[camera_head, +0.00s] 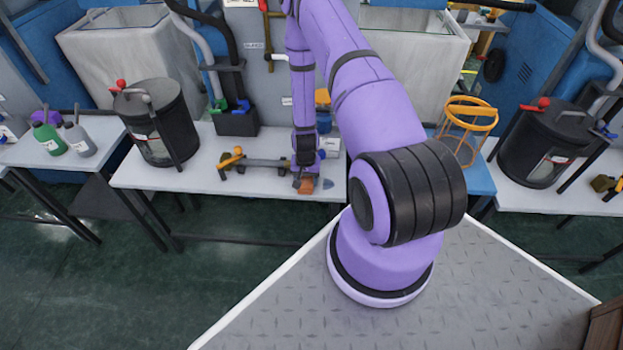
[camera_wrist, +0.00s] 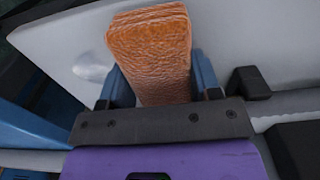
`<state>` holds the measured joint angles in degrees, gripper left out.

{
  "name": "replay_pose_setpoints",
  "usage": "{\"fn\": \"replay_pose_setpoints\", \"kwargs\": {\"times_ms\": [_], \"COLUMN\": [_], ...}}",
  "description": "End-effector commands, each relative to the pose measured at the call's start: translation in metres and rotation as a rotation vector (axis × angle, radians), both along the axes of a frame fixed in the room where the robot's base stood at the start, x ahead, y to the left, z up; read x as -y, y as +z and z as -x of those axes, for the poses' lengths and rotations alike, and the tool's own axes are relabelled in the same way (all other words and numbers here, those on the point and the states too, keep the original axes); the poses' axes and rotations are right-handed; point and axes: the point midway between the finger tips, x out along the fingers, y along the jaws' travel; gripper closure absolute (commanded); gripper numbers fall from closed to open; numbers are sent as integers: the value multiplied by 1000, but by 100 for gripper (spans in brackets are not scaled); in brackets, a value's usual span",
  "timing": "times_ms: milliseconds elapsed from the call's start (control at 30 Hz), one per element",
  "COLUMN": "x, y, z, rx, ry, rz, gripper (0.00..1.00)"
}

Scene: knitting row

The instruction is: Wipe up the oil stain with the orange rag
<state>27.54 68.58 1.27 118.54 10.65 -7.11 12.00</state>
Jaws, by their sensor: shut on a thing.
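The orange rag (camera_wrist: 150,50) is a folded, wrinkled block between the two blue fingers of my gripper (camera_wrist: 162,82) in the wrist view. My gripper is shut on it. In the head view, the rag (camera_head: 306,185) shows as a small orange patch below my gripper (camera_head: 307,172), over the front part of the middle white table (camera_head: 240,183). A faint glossy patch (camera_wrist: 90,72), which looks like the oil stain, lies on the white surface left of the rag in the wrist view. I cannot tell whether the rag touches the table.
A bar-like tool with yellow and orange parts (camera_head: 255,163) lies left of my gripper. A black canister (camera_head: 156,122) stands at the table's left end. An orange ring-shaped frame (camera_head: 467,125) stands on the blue table to the right. The table's front edge is close to my gripper.

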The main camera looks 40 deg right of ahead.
Motion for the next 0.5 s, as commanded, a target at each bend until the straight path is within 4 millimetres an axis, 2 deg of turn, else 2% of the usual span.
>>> {"fn": "replay_pose_setpoints", "kwargs": {"times_ms": [267,500], "x": [-8,-2], "y": [-2,-1], "z": [-10,-5], "rx": [8,11], "ry": [8,10], "rz": [-3,-2], "gripper": [71,71]}}
